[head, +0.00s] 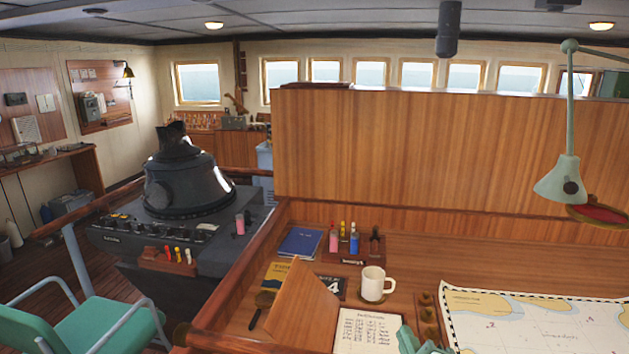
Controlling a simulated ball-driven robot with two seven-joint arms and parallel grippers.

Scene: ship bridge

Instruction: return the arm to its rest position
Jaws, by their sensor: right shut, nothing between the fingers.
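My right gripper (418,343) shows only in part at the bottom edge of the head view, as pale green finger parts. It is over the chart desk, at the right side of the written sheet (365,332). It is shut with nothing in it. The rest of my right arm is below the picture. My left gripper is not in view.
A white mug (374,283), a blue book (300,242), a pen rack (345,256) and a tilted wooden board (303,308) crowd the desk's left part. A chart (540,318) covers the right. A lamp (561,182) hangs above. A green chair (95,325) stands left.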

